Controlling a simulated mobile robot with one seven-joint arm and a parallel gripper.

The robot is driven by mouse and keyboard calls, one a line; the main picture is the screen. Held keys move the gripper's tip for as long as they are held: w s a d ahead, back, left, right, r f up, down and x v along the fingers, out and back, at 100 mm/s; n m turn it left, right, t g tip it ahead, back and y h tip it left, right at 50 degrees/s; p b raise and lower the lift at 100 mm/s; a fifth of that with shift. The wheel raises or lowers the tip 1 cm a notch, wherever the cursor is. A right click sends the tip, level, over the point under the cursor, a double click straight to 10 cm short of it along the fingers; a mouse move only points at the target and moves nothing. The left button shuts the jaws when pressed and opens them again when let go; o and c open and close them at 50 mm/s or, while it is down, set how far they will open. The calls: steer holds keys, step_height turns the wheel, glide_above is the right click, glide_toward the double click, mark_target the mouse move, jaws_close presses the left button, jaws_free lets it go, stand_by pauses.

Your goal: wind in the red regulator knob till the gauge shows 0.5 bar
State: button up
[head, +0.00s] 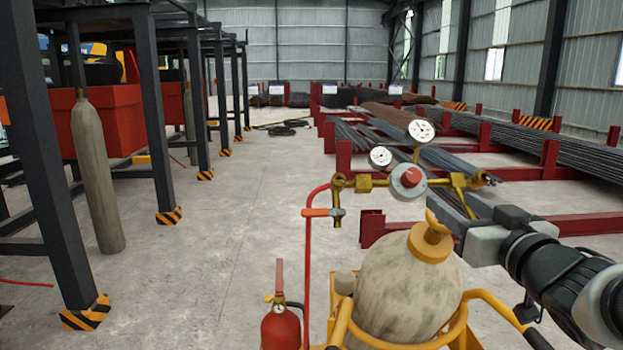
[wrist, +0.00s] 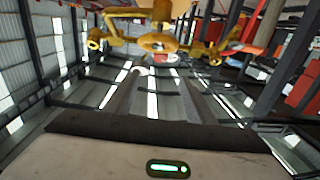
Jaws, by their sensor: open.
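The red regulator knob (head: 411,177) sits at the front of a round grey regulator body (head: 400,190) on brass fittings above a worn gas cylinder (head: 400,285). Two white dial gauges are on the regulator, a larger upper one (head: 421,131) and a smaller left one (head: 380,157). Their readings are too small to tell. My gripper (head: 452,207) is open, right of and slightly below the knob, apart from it. In the wrist view, the brass fittings (wrist: 155,42) cross the top, beyond the gripper; the knob is not clear there.
A red hose (head: 307,260) with an orange-handled valve (head: 323,212) hangs left of the regulator. Red rebar racks (head: 550,160) stand behind.

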mark_target(414, 177)
steer(key=w, duration=0.9)
steer(key=w+a, duration=0.1)
steer(key=w, duration=0.4)
steer(key=shift+w+b, duration=0.3)
steer(key=c, duration=1)
steer(key=shift+c, duration=0.2)
steer(key=shift+a+f+m+b, duration=0.1)
steer(key=shift+m+b, duration=0.2)
steer(key=shift+b, duration=0.1)
